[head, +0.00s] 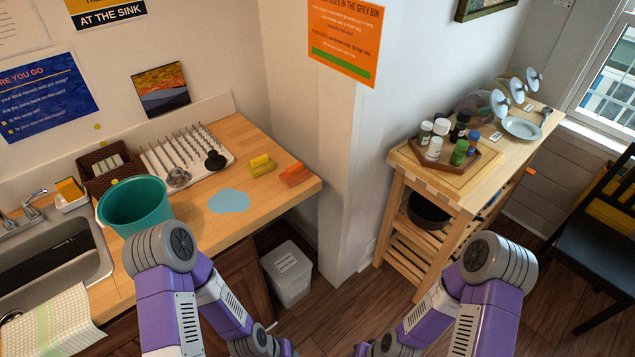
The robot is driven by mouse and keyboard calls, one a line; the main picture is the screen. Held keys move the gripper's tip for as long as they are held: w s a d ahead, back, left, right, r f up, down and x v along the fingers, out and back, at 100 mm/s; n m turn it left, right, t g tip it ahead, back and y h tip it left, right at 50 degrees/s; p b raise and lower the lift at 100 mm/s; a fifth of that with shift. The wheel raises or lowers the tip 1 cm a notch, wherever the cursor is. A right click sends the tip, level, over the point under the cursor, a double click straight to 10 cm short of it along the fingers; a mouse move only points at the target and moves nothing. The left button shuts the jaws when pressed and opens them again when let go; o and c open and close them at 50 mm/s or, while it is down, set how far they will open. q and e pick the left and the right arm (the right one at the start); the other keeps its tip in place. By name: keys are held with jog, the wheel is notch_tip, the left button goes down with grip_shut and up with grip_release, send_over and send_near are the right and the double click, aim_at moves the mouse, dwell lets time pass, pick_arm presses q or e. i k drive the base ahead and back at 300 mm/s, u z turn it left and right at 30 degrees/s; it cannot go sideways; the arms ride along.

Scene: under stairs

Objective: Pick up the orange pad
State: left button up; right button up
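An orange pad (295,174) lies on the wooden counter (255,205) near its right end, close to the wall corner. A yellow pad (261,165) lies just left of it, with a small gap between them. Both of my arms show at the bottom of the head view, bent downward. Neither gripper shows; both are below the frame, and I cannot see whether they hold anything. Nothing covers the orange pad.
A blue patch (229,201), a teal bucket (136,206) and a white drying rack (187,158) are on the counter left of the pads. A grey bin (288,272) stands on the floor below. A wooden cart (450,185) with bottles stands right, beyond the wall corner.

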aim_at(295, 173)
jog(key=u, duration=0.5)
jog(key=k, duration=0.2)
jog(key=z, duration=1.7)
jog(key=i, duration=1.05)
jog(key=u, duration=0.55)
